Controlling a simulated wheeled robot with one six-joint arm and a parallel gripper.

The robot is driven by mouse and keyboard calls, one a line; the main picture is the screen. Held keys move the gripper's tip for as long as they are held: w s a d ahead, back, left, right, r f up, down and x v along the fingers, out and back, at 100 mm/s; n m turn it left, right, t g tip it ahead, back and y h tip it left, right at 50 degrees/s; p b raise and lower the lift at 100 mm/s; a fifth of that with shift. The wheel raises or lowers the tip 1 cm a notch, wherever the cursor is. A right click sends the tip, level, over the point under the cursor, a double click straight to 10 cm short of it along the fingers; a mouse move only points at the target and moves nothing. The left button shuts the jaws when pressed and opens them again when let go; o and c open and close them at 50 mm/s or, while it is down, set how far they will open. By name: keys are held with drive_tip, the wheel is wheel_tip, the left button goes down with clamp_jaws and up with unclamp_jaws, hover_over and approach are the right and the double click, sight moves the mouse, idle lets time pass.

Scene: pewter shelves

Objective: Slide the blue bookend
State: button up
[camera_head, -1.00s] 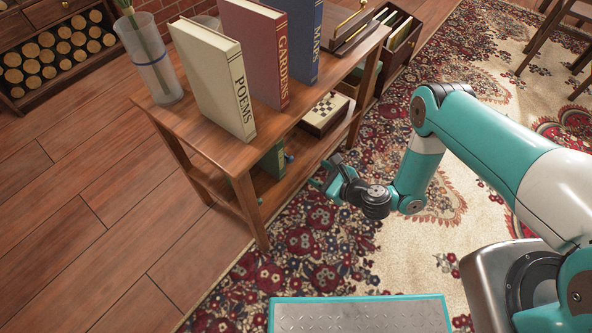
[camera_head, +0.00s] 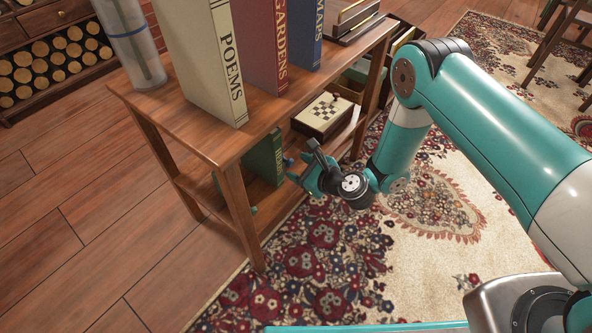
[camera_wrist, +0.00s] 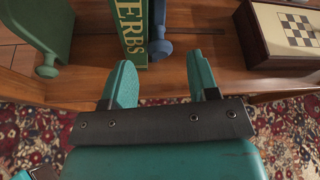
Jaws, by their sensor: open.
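The blue bookend (camera_wrist: 160,46) stands on the lower shelf, against the right side of the upright green book HERBS (camera_wrist: 132,30). In the head view only a small blue part of the bookend (camera_head: 287,161) shows beside the green book (camera_head: 264,158). My gripper (camera_wrist: 160,82) is open and empty at the front of the lower shelf. In the wrist view its two fingers point toward the shelf, one to each side of the bookend's round knob, with the knob beyond the tips. In the head view my gripper (camera_head: 303,171) is just right of the bookend.
A green bookend (camera_wrist: 42,30) stands left of the book, with a gap between. A chessboard box (camera_wrist: 288,30) sits to the right on the same shelf. The top shelf (camera_head: 190,128) above carries tall books and a glass vase (camera_head: 134,45). A table leg (camera_head: 240,215) stands at left.

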drive_tip(key=shift+x, duration=0.9)
clamp_jaws()
drive_tip(key=w+d, duration=0.4)
drive_tip(key=w, duration=0.1)
drive_tip(key=w+d+b, duration=0.1)
drive_tip(key=w+d, duration=0.1)
drive_tip(key=w, duration=0.1)
drive_tip(key=shift+w+d, duration=0.1)
drive_tip(key=shift+d, duration=0.1)
drive_tip(key=shift+r, duration=0.1)
unclamp_jaws()
